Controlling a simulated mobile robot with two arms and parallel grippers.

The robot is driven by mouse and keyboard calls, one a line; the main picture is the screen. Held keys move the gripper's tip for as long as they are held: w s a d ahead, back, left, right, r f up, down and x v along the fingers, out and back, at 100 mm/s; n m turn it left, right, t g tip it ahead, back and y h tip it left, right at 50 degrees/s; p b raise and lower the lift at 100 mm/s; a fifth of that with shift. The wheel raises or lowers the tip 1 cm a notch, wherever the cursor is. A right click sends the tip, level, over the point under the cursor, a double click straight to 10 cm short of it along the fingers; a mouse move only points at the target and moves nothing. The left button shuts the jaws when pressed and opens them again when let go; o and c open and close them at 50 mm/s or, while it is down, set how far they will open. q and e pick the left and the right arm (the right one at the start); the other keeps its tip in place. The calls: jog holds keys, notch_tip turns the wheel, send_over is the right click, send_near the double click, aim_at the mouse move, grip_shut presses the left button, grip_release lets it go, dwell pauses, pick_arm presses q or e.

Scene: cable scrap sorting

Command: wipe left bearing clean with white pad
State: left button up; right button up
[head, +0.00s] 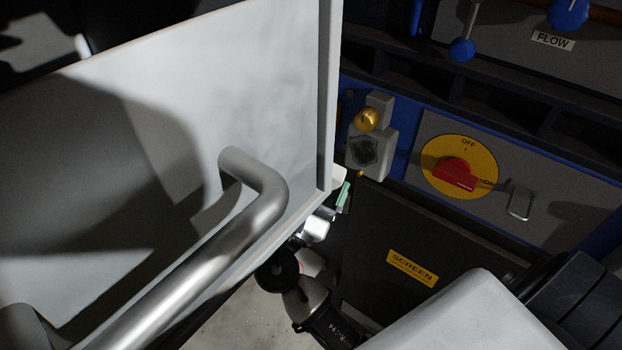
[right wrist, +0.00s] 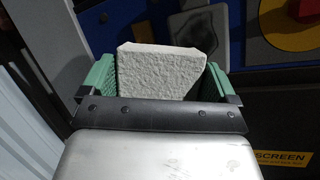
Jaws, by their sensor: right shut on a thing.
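The white pad (right wrist: 165,68) is a rough off-white block between the green-padded fingers of my right gripper (right wrist: 156,78), which is shut on it. In the head view only a pale corner of the pad (head: 339,177) and one green finger (head: 343,197) show past the panel's edge. A grey bearing housing (head: 372,150) with a brass cap (head: 367,119) is just above and right of them. In the right wrist view the housing (right wrist: 193,20) is behind the pad, partly covered by it. I cannot tell whether they touch. My left gripper is not in view.
A large pale panel (head: 215,75) with a bent metal handle (head: 245,215) fills the left of the head view and hides much of my right gripper. A yellow and red OFF switch (head: 458,168) is right of the bearing. A dark SCREEN cover (head: 380,235) is below it.

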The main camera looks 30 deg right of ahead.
aim_at(351, 140)
jog(key=g, duration=0.1)
jog(key=m+g+h, duration=0.2)
jog(key=shift+w+a+r, duration=0.1)
jog(key=shift+w+r, duration=0.15)
jog(key=shift+w, duration=0.05)
jog(key=m+g, duration=0.1)
jog(key=g, duration=0.1)
jog(key=shift+a+g+h, duration=0.1)
jog(key=shift+g+h, duration=0.2)
jog(key=shift+h, duration=0.1)
jog(key=shift+w+r+m+g, duration=0.1)
jog(key=shift+r+m+g, duration=0.05)
jog(key=shift+m+g, duration=0.3)
jog(key=shift+w+d+g+h+b, duration=0.15)
jog(key=shift+d+g+h+b, duration=0.25)
jog(key=shift+d, duration=0.25)
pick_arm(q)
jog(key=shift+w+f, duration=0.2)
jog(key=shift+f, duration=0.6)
pick_arm(e)
jog(key=d, duration=0.1)
jog(key=w+d, duration=0.1)
jog(key=d, duration=0.2)
jog(key=shift+w+d, duration=0.1)
jog(key=shift+w, duration=0.3)
